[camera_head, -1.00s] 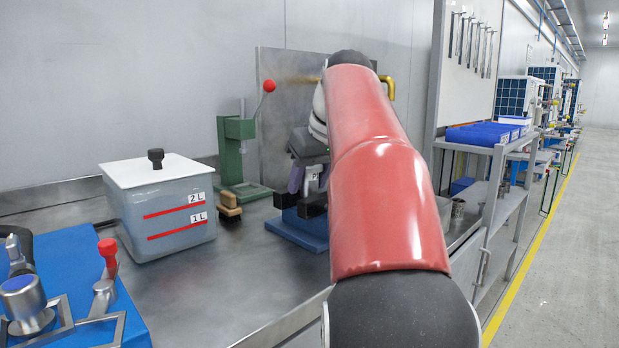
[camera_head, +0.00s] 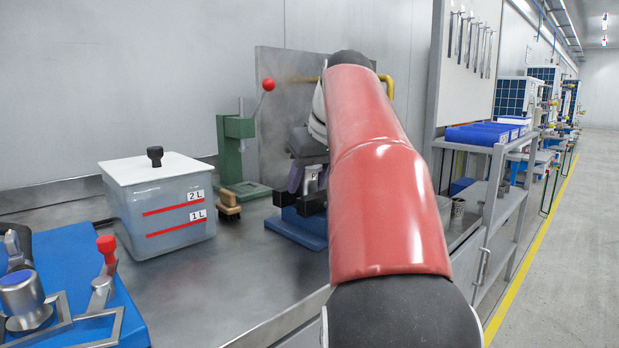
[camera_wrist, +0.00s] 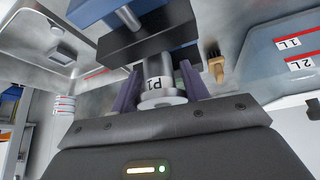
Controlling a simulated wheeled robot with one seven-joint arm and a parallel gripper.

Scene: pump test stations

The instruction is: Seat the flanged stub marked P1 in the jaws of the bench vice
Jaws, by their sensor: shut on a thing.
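The grey flanged stub (camera_wrist: 160,97) carries a white band marked P1. In the wrist view my gripper (camera_wrist: 158,84) is shut on it, one purple finger on each side. The bench vice has a blue base (camera_head: 297,232) and dark jaws (camera_wrist: 150,42). The stub's far end meets the dark jaws in the wrist view; I cannot tell whether it is between them or only against them. In the head view my gripper (camera_head: 310,178) is above the vice jaws, with the stub upright. My red arm hides the right side of the vice.
A lidded water tank (camera_head: 160,205) and a wooden brush (camera_head: 229,205) stand left of the vice. A green press (camera_head: 235,150) with a red-knobbed lever is behind. A blue fixture (camera_head: 75,275) is at front left.

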